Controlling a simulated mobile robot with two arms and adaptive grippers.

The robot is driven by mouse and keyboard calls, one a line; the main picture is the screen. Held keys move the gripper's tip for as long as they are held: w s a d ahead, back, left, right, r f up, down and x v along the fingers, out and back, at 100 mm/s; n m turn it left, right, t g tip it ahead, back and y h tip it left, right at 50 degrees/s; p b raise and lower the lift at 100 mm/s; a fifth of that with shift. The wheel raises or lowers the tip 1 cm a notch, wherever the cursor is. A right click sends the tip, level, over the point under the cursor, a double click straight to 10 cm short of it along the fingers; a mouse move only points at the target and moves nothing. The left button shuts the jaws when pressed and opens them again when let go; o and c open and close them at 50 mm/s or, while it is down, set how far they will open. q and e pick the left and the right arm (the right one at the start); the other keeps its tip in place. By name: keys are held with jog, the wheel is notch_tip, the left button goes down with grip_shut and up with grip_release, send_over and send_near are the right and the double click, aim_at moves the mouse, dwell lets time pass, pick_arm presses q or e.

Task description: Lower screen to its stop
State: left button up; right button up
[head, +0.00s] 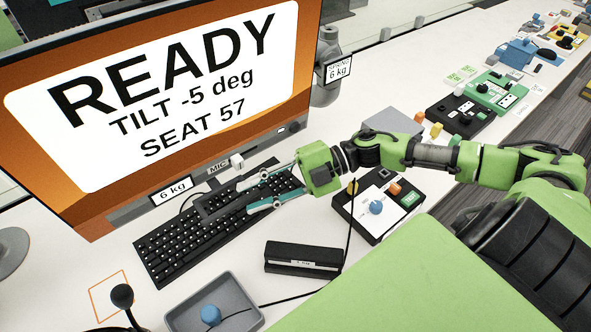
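The screen (150,95) stands at the left in the head view, in an orange and dark frame. It reads READY, TILT -5 deg, SEAT 57. My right gripper (243,197) reaches in from the right, just below the screen's lower right edge and over the keyboard. Its two fingers are spread apart. A dark flat bar shows between and behind them; I cannot tell whether they touch it. My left gripper is out of view.
A black keyboard (185,245) lies below the screen. A black block (303,257), a grey tray (240,297) with a blue knob and a control box (356,213) stand near it. A grey post (328,60) is right of the screen. Several devices line the bench further right.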

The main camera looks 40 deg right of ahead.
jog(key=p+v, duration=0.4)
jog(key=v, duration=0.4)
jog(key=shift+d, duration=0.35)
jog(key=shift+s+r, duration=0.1)
jog(key=shift+r, duration=0.05)
dwell(0.5)
